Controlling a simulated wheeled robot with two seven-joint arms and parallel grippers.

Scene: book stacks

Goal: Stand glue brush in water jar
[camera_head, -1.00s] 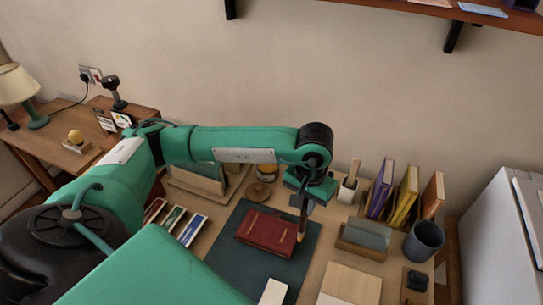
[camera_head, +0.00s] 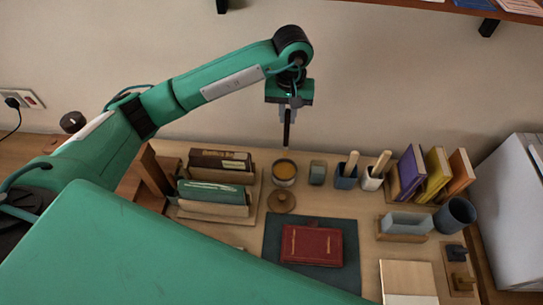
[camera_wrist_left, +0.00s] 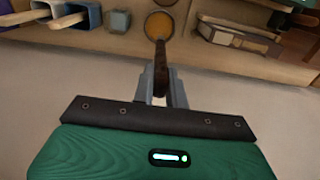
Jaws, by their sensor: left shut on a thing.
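My left gripper (camera_head: 288,112) is raised near the wall, shut on the glue brush (camera_head: 287,135), a thin dark stick hanging roughly upright below the fingers. In the left wrist view the gripper (camera_wrist_left: 161,85) holds the brush's brown length (camera_wrist_left: 160,62). Its far end overlaps the round amber-filled pot (camera_wrist_left: 159,25) in that view; in the head view the brush ends above this pot (camera_head: 284,172), apart from it. A small grey-green jar (camera_head: 317,172), apparently the water jar, stands just right of the pot; it also shows in the wrist view (camera_wrist_left: 119,20). My right gripper is out of view.
Right of the jar stand a blue holder (camera_head: 346,177) and a white holder (camera_head: 372,178) with wooden handles, then upright books (camera_head: 437,170). A round wooden lid (camera_head: 281,201) lies before the pot. A red book (camera_head: 312,245) lies on a dark mat (camera_head: 347,270). Book racks stand left.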

